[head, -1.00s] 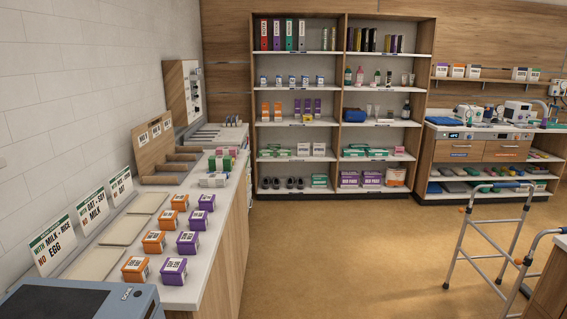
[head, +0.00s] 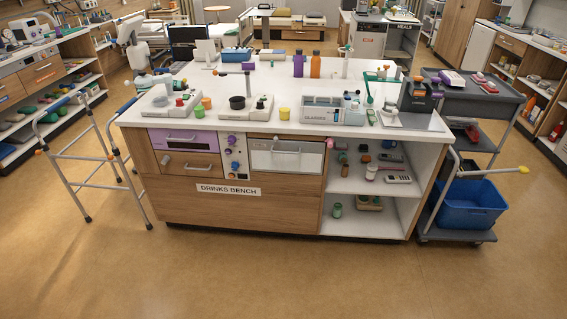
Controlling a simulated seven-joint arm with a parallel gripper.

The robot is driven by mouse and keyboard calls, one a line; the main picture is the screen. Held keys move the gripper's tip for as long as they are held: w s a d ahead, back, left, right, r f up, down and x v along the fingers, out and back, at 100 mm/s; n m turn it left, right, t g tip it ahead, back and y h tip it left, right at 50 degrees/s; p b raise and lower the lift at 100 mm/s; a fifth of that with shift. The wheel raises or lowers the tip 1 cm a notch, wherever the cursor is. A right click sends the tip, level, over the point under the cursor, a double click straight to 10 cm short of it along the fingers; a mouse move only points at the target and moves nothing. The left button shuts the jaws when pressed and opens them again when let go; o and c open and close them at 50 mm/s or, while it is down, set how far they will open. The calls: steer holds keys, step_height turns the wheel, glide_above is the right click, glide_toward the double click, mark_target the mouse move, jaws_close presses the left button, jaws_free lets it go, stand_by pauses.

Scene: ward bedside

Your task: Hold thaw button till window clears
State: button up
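The drinks bench (head: 255,211) stands in the middle of the head view. Its front has a narrow white panel (head: 239,174) with several small knobs or buttons, among them a purple one (head: 232,140) at the top and a blue one (head: 235,165) lower down. Right of the panel is a pale grey, window-like front (head: 286,158) with a bar handle. It looks cloudy, but I cannot tell whether that is frost. No thaw label is readable at this size. My gripper is not in view.
A walking frame (head: 87,157) stands left of the bench. A dark trolley (head: 477,104) with a blue bin (head: 471,203) stands close on the right. Open shelves (head: 371,185) with small items fill the bench's right end. The floor (head: 240,275) in front is clear.

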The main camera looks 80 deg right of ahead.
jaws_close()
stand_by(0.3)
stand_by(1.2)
